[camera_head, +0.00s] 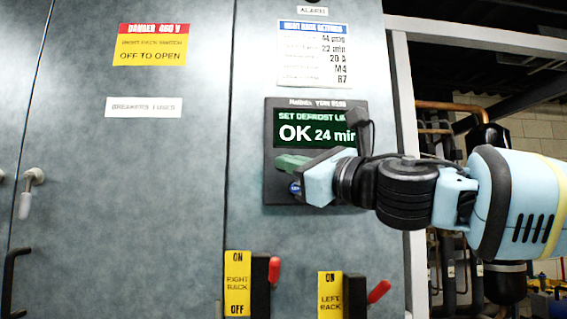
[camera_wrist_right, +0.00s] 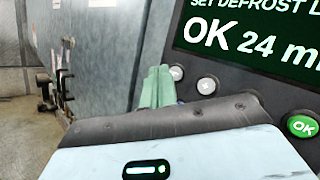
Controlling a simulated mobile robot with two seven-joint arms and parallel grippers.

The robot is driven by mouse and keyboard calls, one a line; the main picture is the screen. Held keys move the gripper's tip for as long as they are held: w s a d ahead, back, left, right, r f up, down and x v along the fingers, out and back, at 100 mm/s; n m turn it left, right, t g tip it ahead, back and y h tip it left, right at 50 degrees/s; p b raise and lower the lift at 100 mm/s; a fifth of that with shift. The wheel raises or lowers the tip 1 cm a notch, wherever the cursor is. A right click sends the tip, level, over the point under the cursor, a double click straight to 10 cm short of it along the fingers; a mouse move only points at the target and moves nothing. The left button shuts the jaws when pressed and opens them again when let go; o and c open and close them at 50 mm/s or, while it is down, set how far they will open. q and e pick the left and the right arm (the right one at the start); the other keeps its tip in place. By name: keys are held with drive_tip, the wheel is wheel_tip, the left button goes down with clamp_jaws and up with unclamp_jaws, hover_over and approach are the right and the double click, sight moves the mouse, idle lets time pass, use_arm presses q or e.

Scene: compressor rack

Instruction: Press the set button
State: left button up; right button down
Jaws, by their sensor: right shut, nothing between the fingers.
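The dark controller panel (camera_head: 284,105) is on the cabinet door, and its lit display (camera_head: 318,129) reads "SET DEFROST", "OK 24 min". A round blue button (camera_head: 295,188) shows low on the panel, partly covered by my right gripper; its label is too small to read. My right gripper (camera_head: 285,163) is shut and empty, its green fingers in front of the panel's lower left part. In the right wrist view the fingers (camera_wrist_right: 155,88) are together, left of two pale buttons (camera_wrist_right: 206,86). A green OK button (camera_wrist_right: 301,126) is farther right. I cannot tell whether the fingers touch the panel. My left gripper is out of view.
Two rack switches with red handles, right rack (camera_head: 274,270) and left rack (camera_head: 378,291), stick out below the panel. A door handle (camera_head: 31,190) is at the far left. Pipes (camera_head: 450,106) run behind my right arm.

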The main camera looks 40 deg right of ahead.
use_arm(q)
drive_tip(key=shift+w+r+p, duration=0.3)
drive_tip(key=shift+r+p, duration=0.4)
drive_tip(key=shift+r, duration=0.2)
use_arm(e)
drive_tip(key=s+a, duration=0.1)
drive_tip(key=s, duration=0.2)
drive_tip(key=s+a, duration=0.1)
drive_tip(key=shift+s+a, duration=0.15)
drive_tip(key=shift+a, duration=0.15)
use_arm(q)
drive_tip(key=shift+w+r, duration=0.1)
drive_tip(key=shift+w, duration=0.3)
